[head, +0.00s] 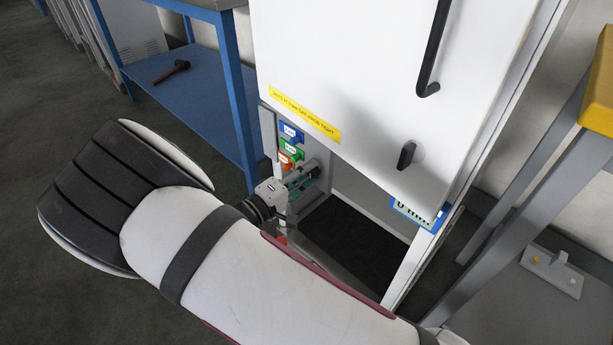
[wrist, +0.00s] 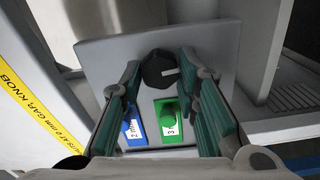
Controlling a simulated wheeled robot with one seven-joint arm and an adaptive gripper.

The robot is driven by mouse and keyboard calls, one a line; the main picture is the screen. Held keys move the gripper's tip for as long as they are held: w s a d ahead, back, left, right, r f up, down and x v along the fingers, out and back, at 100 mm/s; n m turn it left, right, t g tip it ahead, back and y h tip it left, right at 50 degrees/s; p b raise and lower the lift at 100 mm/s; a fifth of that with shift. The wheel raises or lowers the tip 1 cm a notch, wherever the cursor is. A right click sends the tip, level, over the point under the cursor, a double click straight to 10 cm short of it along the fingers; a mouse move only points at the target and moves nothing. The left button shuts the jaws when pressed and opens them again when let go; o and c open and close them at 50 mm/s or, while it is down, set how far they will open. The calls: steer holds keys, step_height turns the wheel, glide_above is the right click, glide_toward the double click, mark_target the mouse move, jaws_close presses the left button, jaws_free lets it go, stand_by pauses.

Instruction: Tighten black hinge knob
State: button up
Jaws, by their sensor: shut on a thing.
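The black knob (wrist: 160,68), with a white mark on its face, sits on a grey plate (wrist: 100,58) in the wrist view. My gripper (wrist: 160,74) has its two green-padded fingers on either side of the knob and is shut on it. In the head view my gripper (head: 303,177) reaches to the low plate beside the white cabinet door, and it hides the knob there. A blue label (wrist: 133,127) and a green tag with a green knob (wrist: 170,121) lie between my fingers, nearer the wrist camera than the black knob.
The white door (head: 340,60) bears a yellow strip (head: 305,115), a long black handle (head: 433,50) and a small black knob (head: 406,155). An orange tag (head: 287,160) is close to my gripper. A blue workbench (head: 200,95) stands left, a grey table (head: 500,300) right.

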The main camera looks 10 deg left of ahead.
steer(key=shift+f+m, duration=0.1)
steer(key=shift+m, duration=0.4)
steer(key=o, duration=1.2)
steer(key=shift+c, duration=0.2)
steer(key=v, duration=1.2)
steer(key=shift+a, duration=0.1)
